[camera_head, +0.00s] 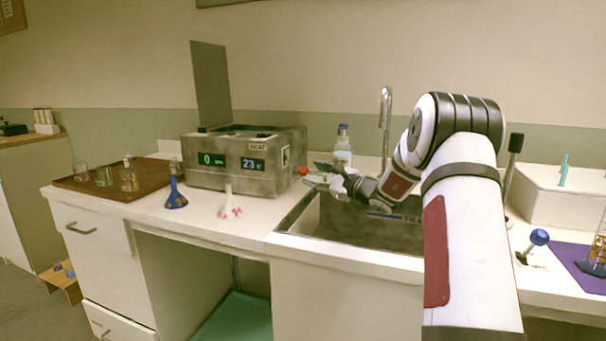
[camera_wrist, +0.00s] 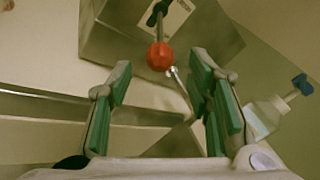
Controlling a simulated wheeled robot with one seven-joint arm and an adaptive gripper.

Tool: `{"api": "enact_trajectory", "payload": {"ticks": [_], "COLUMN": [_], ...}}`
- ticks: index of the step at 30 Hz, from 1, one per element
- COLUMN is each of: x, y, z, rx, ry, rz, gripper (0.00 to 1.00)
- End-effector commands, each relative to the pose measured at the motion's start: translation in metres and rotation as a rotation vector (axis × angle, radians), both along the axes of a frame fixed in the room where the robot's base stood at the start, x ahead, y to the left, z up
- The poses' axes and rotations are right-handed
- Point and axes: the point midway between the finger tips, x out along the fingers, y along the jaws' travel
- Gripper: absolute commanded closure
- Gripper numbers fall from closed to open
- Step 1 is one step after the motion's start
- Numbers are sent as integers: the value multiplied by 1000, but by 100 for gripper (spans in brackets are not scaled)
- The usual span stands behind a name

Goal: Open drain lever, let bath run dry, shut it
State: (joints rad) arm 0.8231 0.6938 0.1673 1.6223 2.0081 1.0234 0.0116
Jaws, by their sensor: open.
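The bath (camera_head: 242,160) is a grey metal box with its lid raised. Its two green displays read 0 and 23, and a HEAT label shows beside them. The drain lever's red ball knob (camera_head: 303,171) sticks out from the bath's right side. In the wrist view the red knob (camera_wrist: 160,56) sits on a dark rod ahead of my fingers. My gripper (camera_head: 322,174) is open and empty, close to the knob at its right. In the wrist view its green-padded fingers (camera_wrist: 162,100) stand apart, with the knob just beyond their tips and roughly centred.
A sink (camera_head: 345,222) lies below my gripper, with a tall faucet (camera_head: 385,115) behind. A blue-capped bottle (camera_head: 342,150) stands near my gripper. A blue flask (camera_head: 176,190) and a white-and-pink flask (camera_head: 229,205) stand before the bath. A brown tray (camera_head: 85,185) holds glassware.

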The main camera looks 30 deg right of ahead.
Motion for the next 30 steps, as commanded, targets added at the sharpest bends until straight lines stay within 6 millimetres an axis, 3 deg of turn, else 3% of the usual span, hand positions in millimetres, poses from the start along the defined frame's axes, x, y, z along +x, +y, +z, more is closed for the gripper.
{"api": "enact_trajectory", "payload": {"ticks": [3, 9, 22, 28, 30], "x": [22, 47, 55, 55, 55], "y": [5, 10, 12, 12, 12], "z": [-1, 0, 0, 0, 0], "rx": [-2, -1, 0, 0, 0], "ry": [-2, -1, 0, 0, 0], "rz": [3, 2, 1, 1, 1], "gripper": [54, 54, 54, 97, 100]}}
